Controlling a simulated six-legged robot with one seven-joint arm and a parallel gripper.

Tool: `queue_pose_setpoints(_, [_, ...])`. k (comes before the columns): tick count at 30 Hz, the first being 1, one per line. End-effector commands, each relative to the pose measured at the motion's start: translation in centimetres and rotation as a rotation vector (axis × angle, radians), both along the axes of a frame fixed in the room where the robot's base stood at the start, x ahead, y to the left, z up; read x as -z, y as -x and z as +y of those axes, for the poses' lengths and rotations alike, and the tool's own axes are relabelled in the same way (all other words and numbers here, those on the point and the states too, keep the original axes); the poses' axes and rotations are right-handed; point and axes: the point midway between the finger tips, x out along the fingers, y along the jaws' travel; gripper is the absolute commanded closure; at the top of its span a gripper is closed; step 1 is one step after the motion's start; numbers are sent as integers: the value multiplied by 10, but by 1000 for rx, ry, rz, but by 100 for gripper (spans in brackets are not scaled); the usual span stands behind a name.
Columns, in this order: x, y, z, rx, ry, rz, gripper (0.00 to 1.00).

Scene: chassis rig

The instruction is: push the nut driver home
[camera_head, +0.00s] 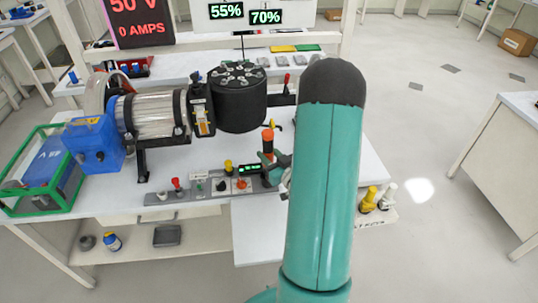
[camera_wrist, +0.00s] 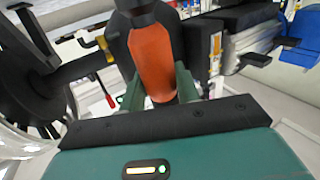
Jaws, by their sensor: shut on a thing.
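The nut driver has an orange and black handle (camera_head: 268,138) and stands roughly upright in the head view, in front of the black drum. It also fills the upper middle of the wrist view (camera_wrist: 155,60), with an orange body and black sides. My gripper (camera_head: 277,170) is at the handle's lower part in the head view. In the wrist view its green fingers (camera_wrist: 160,92) lie on both sides of the handle, shut on it. The driver's working tip is hidden, so I cannot tell what it touches.
The black drum (camera_head: 238,97) and clear cylinder (camera_head: 158,115) stand behind and left. A control strip with knobs (camera_head: 205,186) lies along the bench front. A green-framed crate (camera_head: 40,185) is far left. Yellow and white pegs (camera_head: 370,199) stand to the right of my arm.

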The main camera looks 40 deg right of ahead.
Motion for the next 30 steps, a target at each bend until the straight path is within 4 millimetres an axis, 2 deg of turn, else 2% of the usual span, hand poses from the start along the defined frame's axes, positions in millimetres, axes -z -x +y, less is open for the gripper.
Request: queue_pose_setpoints(30, [13, 0, 0, 0, 0, -1, 91])
